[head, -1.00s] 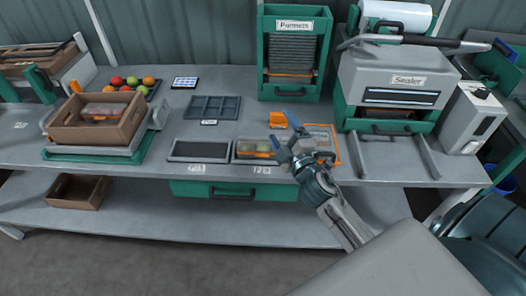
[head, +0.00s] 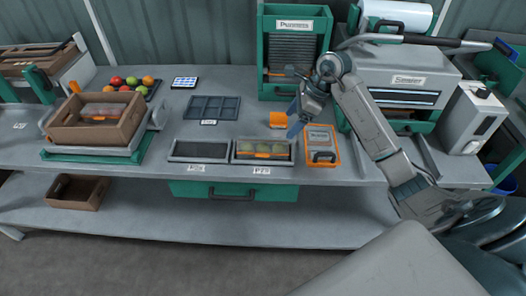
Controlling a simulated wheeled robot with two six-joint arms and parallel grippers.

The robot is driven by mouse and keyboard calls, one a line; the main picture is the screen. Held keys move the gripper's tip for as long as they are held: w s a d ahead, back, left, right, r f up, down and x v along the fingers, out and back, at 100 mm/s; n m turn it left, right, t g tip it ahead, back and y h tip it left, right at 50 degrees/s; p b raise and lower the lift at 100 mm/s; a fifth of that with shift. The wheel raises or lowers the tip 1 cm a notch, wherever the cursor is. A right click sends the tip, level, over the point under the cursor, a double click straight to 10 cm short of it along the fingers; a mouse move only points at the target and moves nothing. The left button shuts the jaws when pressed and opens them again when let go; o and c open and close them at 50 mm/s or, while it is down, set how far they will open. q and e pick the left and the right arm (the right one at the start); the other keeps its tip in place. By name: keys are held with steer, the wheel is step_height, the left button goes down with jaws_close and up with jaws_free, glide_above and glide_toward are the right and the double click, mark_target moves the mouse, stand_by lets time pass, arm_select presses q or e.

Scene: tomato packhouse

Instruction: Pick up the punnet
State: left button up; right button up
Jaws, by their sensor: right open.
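A clear punnet (head: 255,147) with several pale green tomatoes and an orange strip at its front sits in the right-hand tray (head: 236,159), marked P2, near the table's front edge. Another filled punnet (head: 104,111) lies inside the brown crate (head: 82,136) at the left. My right gripper (head: 295,104) is open and empty, above the table, behind and to the right of the P2 punnet and apart from it. My left gripper is not in view.
The left tray (head: 199,150) is empty. An orange block (head: 278,119) and an orange-framed pad (head: 321,146) lie close to my right gripper. The punnet dispenser (head: 295,50) and the sealer (head: 392,73) stand behind.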

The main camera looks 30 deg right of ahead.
steer(key=d, duration=0.1)
steer(key=p, duration=0.2)
glide_above(282, 143)
steer(key=s+d, duration=0.1)
steer(key=d, duration=0.1)
steer(key=shift+g+h, duration=0.3)
steer(key=shift+h, duration=0.1)
step_height(282, 143, down, 5)
steer(key=shift+a+r, duration=0.1)
steer(key=shift+a, duration=0.05)
steer(key=p+x, duration=0.2)
steer(key=x, duration=0.2)
steer(key=shift+f, duration=0.45)
steer(key=shift+w+a+f, duration=0.1)
steer(key=shift+f, duration=0.2)
steer(key=c, duration=1)
steer(key=shift+c, duration=0.3)
